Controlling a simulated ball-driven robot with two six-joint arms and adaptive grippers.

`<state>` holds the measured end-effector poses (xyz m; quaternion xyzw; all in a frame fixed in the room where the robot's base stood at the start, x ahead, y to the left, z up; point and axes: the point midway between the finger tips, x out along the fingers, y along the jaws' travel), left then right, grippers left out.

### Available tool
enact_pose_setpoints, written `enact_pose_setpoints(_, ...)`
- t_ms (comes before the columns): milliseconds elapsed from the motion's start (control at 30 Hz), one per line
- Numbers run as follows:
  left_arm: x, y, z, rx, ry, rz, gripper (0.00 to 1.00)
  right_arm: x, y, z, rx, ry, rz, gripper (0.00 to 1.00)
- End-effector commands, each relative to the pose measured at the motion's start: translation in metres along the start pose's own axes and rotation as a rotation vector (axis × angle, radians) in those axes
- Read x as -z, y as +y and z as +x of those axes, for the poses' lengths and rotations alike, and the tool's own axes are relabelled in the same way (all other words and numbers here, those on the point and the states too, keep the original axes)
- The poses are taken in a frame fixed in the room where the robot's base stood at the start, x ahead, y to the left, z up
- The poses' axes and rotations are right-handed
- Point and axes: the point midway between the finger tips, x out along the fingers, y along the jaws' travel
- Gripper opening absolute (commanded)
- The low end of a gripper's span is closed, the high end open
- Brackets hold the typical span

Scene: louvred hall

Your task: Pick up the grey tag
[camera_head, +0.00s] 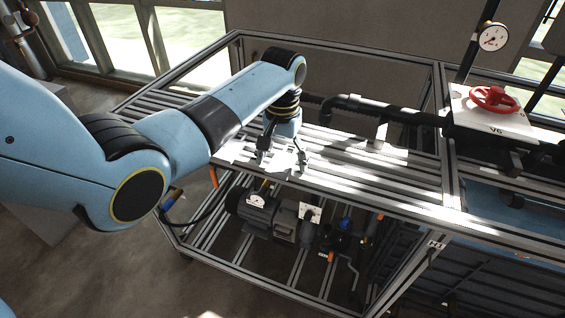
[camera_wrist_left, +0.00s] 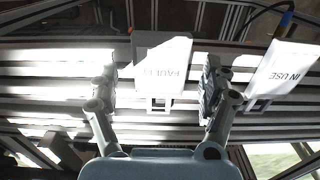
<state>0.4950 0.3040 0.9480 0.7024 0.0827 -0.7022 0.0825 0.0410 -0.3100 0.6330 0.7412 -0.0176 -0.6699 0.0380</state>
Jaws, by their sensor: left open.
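A flat pale grey tag (camera_wrist_left: 163,62) with upside-down lettering that seems to read FAULT lies between the fingers of my left gripper (camera_wrist_left: 160,88) in the wrist view. A small open loop shows at its lower edge. The fingers stand apart on either side, with gaps to the tag. In the head view my left gripper (camera_head: 281,160) points down, low over the slatted rack top (camera_head: 370,182); the tag there blends with bright sun patches. A second, whiter tag (camera_wrist_left: 284,68) marked IN USE lies to the right in the wrist view. My right gripper is out of view.
A black pipe (camera_head: 390,115) runs along the rack's back to a panel with a red valve wheel (camera_head: 494,99). A pressure gauge (camera_head: 493,37) stands above. Pumps (camera_head: 262,212) sit below the slats. The slats right of the gripper are mostly clear.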

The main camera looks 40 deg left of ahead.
Motion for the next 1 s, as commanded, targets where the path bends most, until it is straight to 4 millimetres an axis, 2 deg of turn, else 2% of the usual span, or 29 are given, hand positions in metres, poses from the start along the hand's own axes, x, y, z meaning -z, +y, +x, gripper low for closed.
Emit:
enact_pose_setpoints(33,0.000,0.000,0.000,0.000,0.000,0.000,0.77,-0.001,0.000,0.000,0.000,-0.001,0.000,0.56)
enact_pose_setpoints(400,0.000,0.000,0.000,0.000,0.000,0.000,0.30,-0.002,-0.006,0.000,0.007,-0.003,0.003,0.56)
enact_pose_setpoints(767,0.000,0.000,-0.007,0.000,0.000,0.000,0.30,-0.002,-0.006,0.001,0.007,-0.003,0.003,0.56)
enact_pose_setpoints(867,0.001,0.000,-0.019,0.000,0.002,-0.001,0.30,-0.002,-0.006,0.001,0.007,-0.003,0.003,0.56)
enact_pose_setpoints(1000,0.002,0.002,-0.044,-0.001,0.005,0.000,0.30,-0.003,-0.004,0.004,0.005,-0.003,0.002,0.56)
